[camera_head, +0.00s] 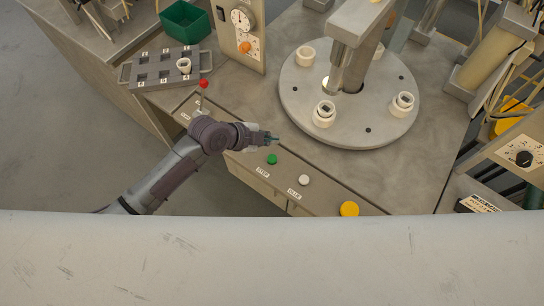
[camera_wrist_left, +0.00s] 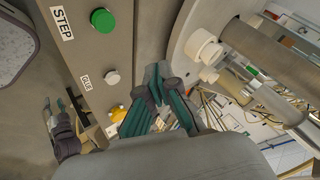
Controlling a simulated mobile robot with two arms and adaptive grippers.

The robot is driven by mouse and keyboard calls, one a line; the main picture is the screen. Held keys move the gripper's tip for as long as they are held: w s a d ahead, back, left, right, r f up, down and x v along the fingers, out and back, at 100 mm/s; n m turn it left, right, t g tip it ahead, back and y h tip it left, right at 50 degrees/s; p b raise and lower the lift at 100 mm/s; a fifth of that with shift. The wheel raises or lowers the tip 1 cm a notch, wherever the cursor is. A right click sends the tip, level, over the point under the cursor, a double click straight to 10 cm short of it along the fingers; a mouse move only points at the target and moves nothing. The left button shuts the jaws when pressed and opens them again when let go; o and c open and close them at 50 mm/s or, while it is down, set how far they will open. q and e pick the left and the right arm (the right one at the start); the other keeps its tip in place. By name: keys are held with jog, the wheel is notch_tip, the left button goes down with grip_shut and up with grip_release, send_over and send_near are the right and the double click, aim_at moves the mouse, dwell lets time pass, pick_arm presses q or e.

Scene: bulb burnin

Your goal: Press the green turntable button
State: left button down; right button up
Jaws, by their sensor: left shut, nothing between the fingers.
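The green button (camera_head: 272,158), labelled STEP, sits on the front control strip. It also shows in the left wrist view (camera_wrist_left: 103,20), uncovered. My left gripper (camera_head: 274,139) is shut and empty. In the head view its tips appear just beyond the button, on the turntable side, apart from it. In the left wrist view the left gripper's fingers (camera_wrist_left: 158,80) are together, pointing away from the strip's STEP label. The round grey turntable (camera_head: 346,134) with several white sockets stands behind the strip. My right gripper (camera_wrist_left: 56,104) shows small at the left of the wrist view, its fingers apart.
A white button (camera_head: 304,179) and a yellow knob (camera_head: 349,209) sit farther right on the strip. A red-topped lever (camera_head: 204,84) stands at its left end. A socket tray (camera_head: 161,68) and green bin (camera_head: 185,22) are at upper left. A column (camera_head: 354,45) rises over the turntable.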

aim_at(271, 159)
pick_arm(q)
notch_tip(271, 159, down, 9)
jog(key=b, duration=0.7)
jog(key=shift+r, duration=0.1)
dwell(0.5)
dwell(0.5)
jog(key=shift+f+b, duration=0.4)
